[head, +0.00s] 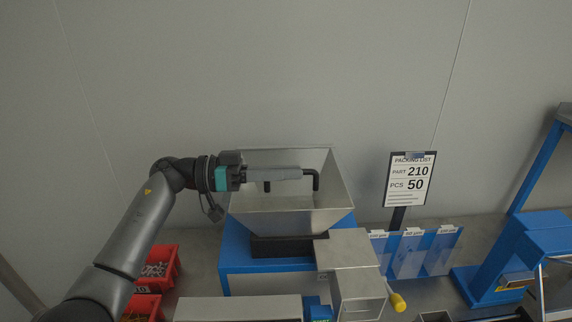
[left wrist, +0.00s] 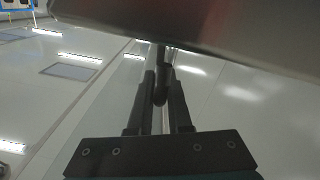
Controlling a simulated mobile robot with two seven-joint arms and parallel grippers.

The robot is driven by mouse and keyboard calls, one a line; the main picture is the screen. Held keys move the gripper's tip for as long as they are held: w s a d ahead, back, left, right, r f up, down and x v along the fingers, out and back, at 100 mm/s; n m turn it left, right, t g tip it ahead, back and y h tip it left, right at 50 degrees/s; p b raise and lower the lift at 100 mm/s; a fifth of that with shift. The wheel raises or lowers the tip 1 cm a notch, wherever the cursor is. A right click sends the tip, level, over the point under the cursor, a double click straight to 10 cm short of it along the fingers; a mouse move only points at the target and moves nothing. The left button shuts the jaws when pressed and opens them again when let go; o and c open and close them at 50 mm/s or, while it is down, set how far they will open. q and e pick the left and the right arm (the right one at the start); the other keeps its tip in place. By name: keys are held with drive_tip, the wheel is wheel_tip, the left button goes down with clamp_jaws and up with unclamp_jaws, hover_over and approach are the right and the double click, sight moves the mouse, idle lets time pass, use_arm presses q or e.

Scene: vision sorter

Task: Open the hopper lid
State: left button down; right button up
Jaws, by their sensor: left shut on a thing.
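My left gripper (head: 300,173) reaches in from the left and is shut on this handle. In the left wrist view the handle (left wrist: 160,88) lies between the two dark fingers of the left gripper (left wrist: 162,78). A broad dark panel fills the top there, probably the lid (left wrist: 210,30). I cannot tell the lid's exact angle. My right gripper is out of view.
A metal chute (head: 357,285) stands in front of the hopper. Red bins (head: 160,268) with small parts are at lower left. A packing list sign (head: 409,180) and blue-and-clear dividers (head: 413,254) stand to the right. A blue frame (head: 515,250) is at far right.

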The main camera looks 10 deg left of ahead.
use_arm(q)
drive_tip(key=shift+n, duration=0.8)
drive_tip(key=r+p, duration=0.1)
drive_tip(key=p, duration=0.1)
drive_tip(key=w+r+p, duration=0.1)
drive_tip(key=r+p, duration=0.2)
drive_tip(key=p, duration=0.1)
drive_tip(key=shift+w+a+r, duration=0.25)
drive_tip(key=shift+w+r, duration=0.15)
drive_tip(key=shift+w+r+p, duration=0.2)
drive_tip(key=shift+r+p, duration=0.1)
drive_tip(key=shift+w+a+r+p, duration=0.2)
drive_tip(key=shift+w+r+p, duration=0.3)
drive_tip(key=shift+w+r, duration=0.5)
drive_tip(key=shift+w+a+r+p, duration=0.15)
drive_tip(key=shift+w+r+p, duration=0.45)
drive_tip(key=shift+r, duration=0.55)
drive_tip(key=shift+w, duration=0.1)
